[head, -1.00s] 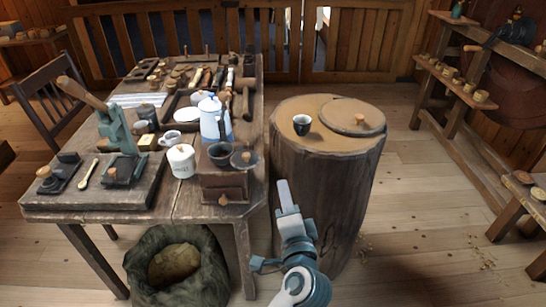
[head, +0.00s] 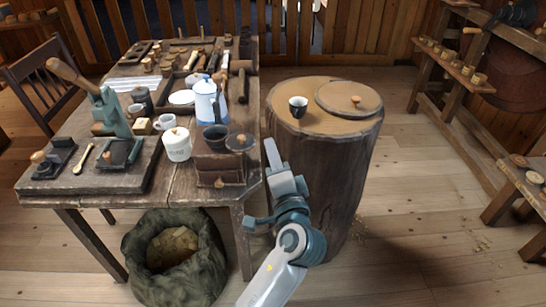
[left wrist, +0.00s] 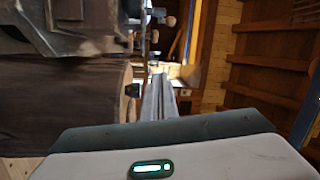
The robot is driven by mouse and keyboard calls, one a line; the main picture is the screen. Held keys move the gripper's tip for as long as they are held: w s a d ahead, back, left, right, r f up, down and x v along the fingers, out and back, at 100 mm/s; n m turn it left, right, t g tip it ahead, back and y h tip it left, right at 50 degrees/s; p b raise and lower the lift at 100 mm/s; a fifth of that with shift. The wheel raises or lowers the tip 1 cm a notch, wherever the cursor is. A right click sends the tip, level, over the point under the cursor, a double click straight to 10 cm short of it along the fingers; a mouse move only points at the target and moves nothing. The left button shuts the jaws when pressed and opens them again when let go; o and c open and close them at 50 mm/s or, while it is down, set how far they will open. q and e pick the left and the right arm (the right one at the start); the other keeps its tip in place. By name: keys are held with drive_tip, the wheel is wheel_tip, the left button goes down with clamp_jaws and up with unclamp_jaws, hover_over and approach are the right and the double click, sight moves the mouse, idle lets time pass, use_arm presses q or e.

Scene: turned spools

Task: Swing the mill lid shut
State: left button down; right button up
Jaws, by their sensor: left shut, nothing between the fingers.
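The mill (head: 221,168) is a brown wooden box at the table's front right corner, with a small drawer knob low on its front. Its dark round hopper (head: 214,134) is open on top. The round dark lid (head: 240,143) with a small wooden knob is swung out to the right, beside the hopper and not over it. My left gripper (head: 271,150) is shut and empty, pointing up just right of the lid, apart from it in the picture. Its fingers (left wrist: 159,98) also show in the left wrist view. My right gripper is not in view.
A stump (head: 325,165) bearing a dark cup (head: 298,107) and a wooden disc (head: 348,99) stands right of the gripper. A sack (head: 175,255) sits below the table.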

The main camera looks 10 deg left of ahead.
sight(252, 141)
use_arm(q)
drive_tip(key=w+a, duration=0.2)
drive_tip(key=a, duration=0.1)
drive_tip(key=w+a+b, duration=0.1)
drive_tip(key=a, duration=0.1)
drive_tip(key=shift+a+f, duration=0.2)
drive_tip(key=shift+a, duration=0.1)
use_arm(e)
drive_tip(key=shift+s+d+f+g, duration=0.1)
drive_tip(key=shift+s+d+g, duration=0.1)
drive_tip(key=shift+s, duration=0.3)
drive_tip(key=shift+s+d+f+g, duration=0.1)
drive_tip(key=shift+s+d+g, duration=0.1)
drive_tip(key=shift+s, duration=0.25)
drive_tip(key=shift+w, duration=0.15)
